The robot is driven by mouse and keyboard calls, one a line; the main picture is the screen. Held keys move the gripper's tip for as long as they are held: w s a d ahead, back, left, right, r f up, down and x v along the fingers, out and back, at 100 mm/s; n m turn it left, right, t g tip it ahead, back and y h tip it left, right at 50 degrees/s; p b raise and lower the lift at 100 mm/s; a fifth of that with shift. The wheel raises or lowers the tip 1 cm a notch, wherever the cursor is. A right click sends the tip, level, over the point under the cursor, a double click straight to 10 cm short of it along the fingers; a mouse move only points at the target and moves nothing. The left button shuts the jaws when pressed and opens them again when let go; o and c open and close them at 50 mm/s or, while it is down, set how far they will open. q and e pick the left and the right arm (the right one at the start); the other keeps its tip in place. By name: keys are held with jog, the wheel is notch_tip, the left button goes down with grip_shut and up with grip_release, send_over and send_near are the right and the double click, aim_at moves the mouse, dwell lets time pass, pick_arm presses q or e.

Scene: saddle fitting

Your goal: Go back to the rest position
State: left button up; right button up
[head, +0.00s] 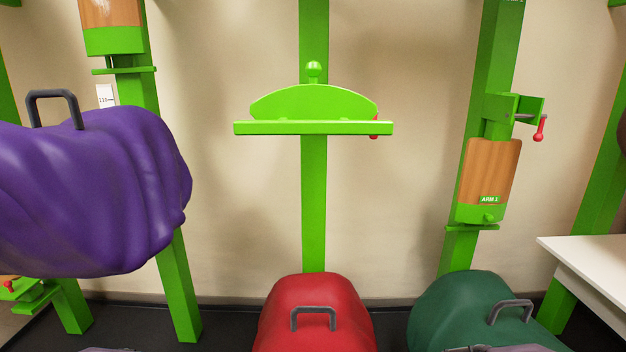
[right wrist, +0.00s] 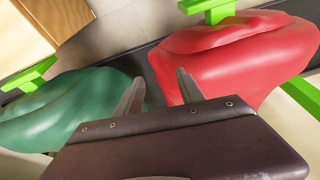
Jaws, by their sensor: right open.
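My right gripper (right wrist: 160,76) is open in the right wrist view, with nothing between its two grey fingers. Beyond the fingers a green padded saddle shape (right wrist: 70,100) lies to the left and a red one (right wrist: 235,60) to the right; whether a finger touches either cannot be told. In the head view the red one (head: 315,300) is at bottom centre and the green one (head: 450,310) at lower right, each with a grey handle. My left gripper does not show; only slivers of grey show along the bottom edge of the head view.
A large purple padded shape (head: 90,195) with a dark handle fills the left. A green post with an empty-looking bracket (head: 315,127) stands at centre. A post with a wooden panel (head: 488,170) marked ARM 1 is at right, near a white table (head: 590,255).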

jog(key=s+f+g, duration=0.2)
jog(key=s, duration=0.3)
notch_tip(320, 180, up, 38)
jog(key=n+p, duration=0.1)
jog(key=p, duration=3.7)
jog(key=shift+r, duration=0.25)
